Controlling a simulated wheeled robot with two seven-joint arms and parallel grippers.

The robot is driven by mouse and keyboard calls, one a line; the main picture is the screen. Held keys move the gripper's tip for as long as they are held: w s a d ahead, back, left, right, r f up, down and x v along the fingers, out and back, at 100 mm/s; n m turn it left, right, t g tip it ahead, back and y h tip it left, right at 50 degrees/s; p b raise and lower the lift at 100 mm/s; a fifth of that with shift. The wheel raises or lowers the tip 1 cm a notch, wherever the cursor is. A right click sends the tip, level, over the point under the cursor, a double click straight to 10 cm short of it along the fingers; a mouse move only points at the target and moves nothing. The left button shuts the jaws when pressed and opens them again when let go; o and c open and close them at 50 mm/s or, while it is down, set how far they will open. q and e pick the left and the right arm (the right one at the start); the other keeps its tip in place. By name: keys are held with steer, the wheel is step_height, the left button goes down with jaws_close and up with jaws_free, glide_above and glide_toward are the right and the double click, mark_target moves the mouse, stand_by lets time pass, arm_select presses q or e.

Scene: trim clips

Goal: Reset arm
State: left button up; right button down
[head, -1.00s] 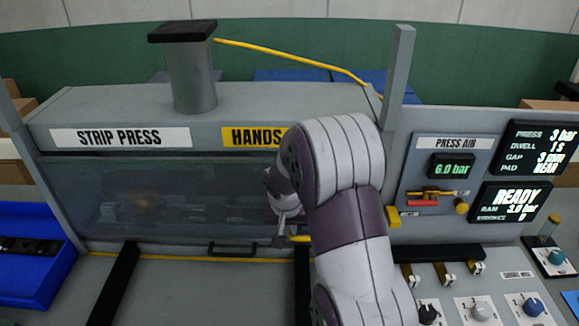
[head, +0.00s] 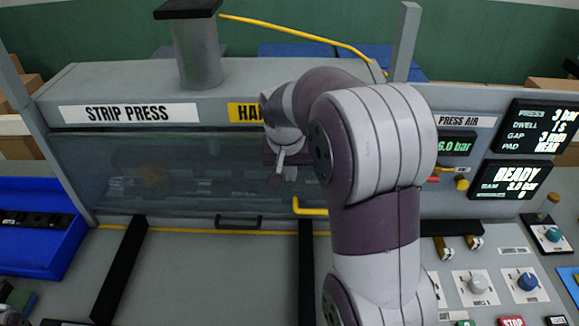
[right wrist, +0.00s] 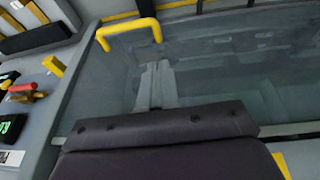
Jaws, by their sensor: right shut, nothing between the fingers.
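My right gripper (head: 286,164) hangs in front of the strip press window in the head view, near the right part of the guard. In the right wrist view its fingers (right wrist: 156,88) lie together, with nothing between them. My right arm covers the right end of the press and part of the yellow label. The press (head: 200,88) has a clear guard (head: 150,178) in front, closed over blurred parts. A yellow handle (head: 309,208) is close below and right of the gripper, apart from it in the head view.
A blue bin (head: 40,228) stands at the left. Two black rails (head: 122,268) run along the bench in front of the guard. A control panel with knobs (head: 478,284) and a READY screen (head: 510,182) is at the right. The bench between the rails is clear.

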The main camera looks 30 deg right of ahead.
steer(key=s+a+f+n+g+y, duration=0.1)
steer(key=s+a+f+n+y, duration=0.1)
steer(key=s+a+f+n, duration=0.5)
steer(key=s+a+f, duration=0.3)
steer(key=s+a, duration=0.4)
steer(key=shift+f+y, duration=0.15)
steer(key=shift+y, duration=0.15)
steer(key=shift+d, duration=0.15)
